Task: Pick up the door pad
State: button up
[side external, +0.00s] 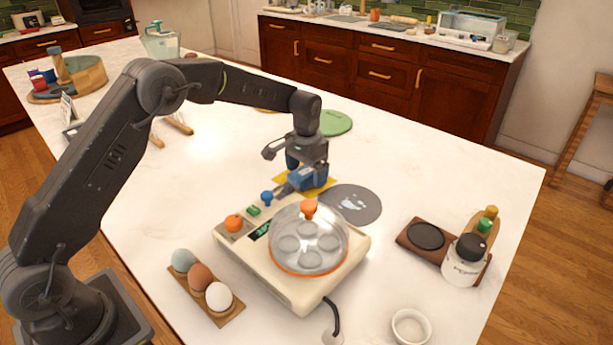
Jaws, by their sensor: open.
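I cannot make out anything that is clearly a door pad. My gripper (300,182) is open and hangs low over the white counter, just behind the cream egg cooker. A blue block-like part (313,177) shows at its end, and I cannot tell whether it belongs to the gripper. A flat yellow piece (283,184) lies under the gripper and is partly hidden by it. A grey round mat (352,205) with a white mark lies to the right of the gripper. The fingertips are small and partly hidden.
The egg cooker (330,285) with its clear lid stands in front of the gripper. An egg tray (231,312) is at its left. A dark wooden board (411,239), a jar (464,266) and a white bowl (411,327) are at the right. A green disc (337,123) lies behind.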

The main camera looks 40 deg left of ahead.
aim_at(307, 170)
jog(key=shift+f, duration=0.35)
jog(key=shift+c, duration=0.2)
jog(key=c, duration=1)
jog(key=shift+o, duration=0.2)
jog(key=shift+r, duration=0.2)
notch_tip(307, 170, up, 4)
jog(key=shift+r, duration=0.1)
jog(key=s+a+r, duration=0.5)
jog(key=a+r, duration=0.1)
jog(key=a, duration=0.4)
jog(key=shift+s+r, duration=0.25)
jog(key=shift+s, duration=0.1)
jog(key=shift+a, duration=0.1)
